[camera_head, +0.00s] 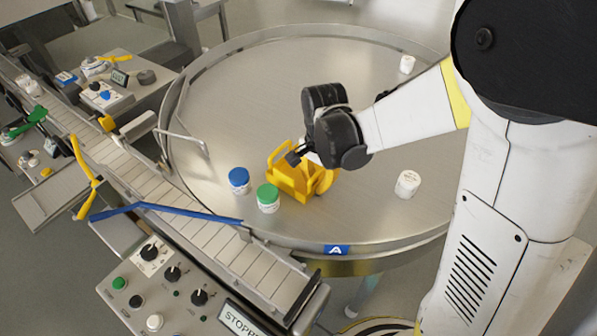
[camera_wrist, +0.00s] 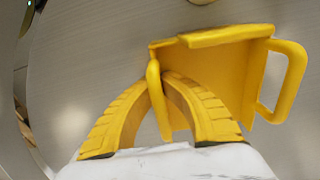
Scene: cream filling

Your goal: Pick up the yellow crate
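The yellow crate (camera_head: 288,184) is at the near part of the round metal table, beside a green-lidded jar (camera_head: 268,198). In the wrist view the crate (camera_wrist: 230,75) shows one loop handle free on the right. My gripper (camera_wrist: 160,82) has its yellow ribbed fingers closed together around the crate's other handle, at its left end. The head view shows my gripper reaching down to the crate from the right, and my wrist hides part of it. I cannot tell whether the crate's base touches the table.
A blue-lidded jar (camera_head: 239,180) stands left of the green-lidded one. White jars stand at the right (camera_head: 407,184) and far right (camera_head: 407,64) of the round table (camera_head: 240,95). A conveyor (camera_head: 150,185) with a blue bar (camera_head: 165,209) runs along the left.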

